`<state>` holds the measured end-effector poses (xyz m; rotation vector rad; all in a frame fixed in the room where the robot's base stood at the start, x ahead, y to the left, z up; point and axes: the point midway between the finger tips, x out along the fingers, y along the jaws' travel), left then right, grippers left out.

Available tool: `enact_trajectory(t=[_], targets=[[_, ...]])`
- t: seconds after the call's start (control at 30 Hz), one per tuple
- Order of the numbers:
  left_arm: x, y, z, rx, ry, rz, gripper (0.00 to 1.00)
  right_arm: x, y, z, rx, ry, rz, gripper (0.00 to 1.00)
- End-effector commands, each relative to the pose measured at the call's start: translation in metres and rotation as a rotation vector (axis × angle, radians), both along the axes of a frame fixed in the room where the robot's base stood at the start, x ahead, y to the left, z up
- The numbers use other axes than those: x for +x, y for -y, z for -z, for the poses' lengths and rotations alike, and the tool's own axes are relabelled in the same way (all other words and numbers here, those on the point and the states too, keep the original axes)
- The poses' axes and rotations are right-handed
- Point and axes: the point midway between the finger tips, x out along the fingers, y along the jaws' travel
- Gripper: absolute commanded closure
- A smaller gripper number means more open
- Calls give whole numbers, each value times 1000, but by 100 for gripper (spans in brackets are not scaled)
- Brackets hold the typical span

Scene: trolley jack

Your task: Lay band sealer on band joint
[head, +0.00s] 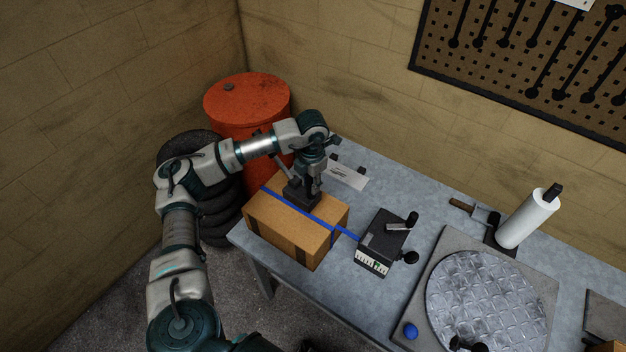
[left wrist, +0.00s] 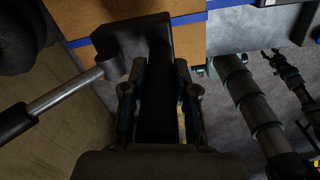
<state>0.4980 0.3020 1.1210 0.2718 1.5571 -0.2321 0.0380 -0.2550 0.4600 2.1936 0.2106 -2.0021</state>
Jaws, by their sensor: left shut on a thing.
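The band sealer (head: 303,196) is a dark block with a lever handle, on or just above the top of the cardboard box (head: 275,238), at the blue band (head: 328,225). My left gripper (head: 312,172) is shut on the sealer's upright dark bar from above. In the left wrist view the sealer head (left wrist: 128,42) covers part of the band (left wrist: 189,19), and its lever (left wrist: 62,96) slants out to the left. The band joint is not visible, and contact with the box cannot be told. Dark parts at the head view's lower edge seem to be my right gripper (head: 467,344).
A black strapping device (head: 383,242) stands right of the box, at the band's end. A turntable (head: 485,300) with a blue knob (head: 410,331), a white roll (head: 527,218) and a red drum (head: 245,105) are nearby. Tyres (head: 215,215) stand left of the table.

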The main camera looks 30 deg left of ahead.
Motion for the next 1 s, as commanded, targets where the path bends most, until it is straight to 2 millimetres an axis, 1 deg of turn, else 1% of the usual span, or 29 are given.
enact_trajectory(t=[0.03, 0.17, 0.4, 0.47, 0.7, 1.0], targets=[[1, -1, 5, 1, 4, -1, 100, 0, 0, 5, 0, 0, 0, 46], [1, 0, 16, 1, 4, -1, 100, -2, -3, 12, 4, -3, 1, 46], [1, 3, 37, 3, 4, 0, 100, -7, -20, 26, 24, -9, 3, 46], [1, 4, 42, 3, 4, 0, 100, -8, -21, 30, 25, -10, 2, 46], [1, 2, 59, 2, 4, 0, 100, -10, -13, 41, 15, -14, -1, 46], [1, 0, 62, 0, 5, -1, 100, -10, -5, 42, 5, -14, 0, 46]])
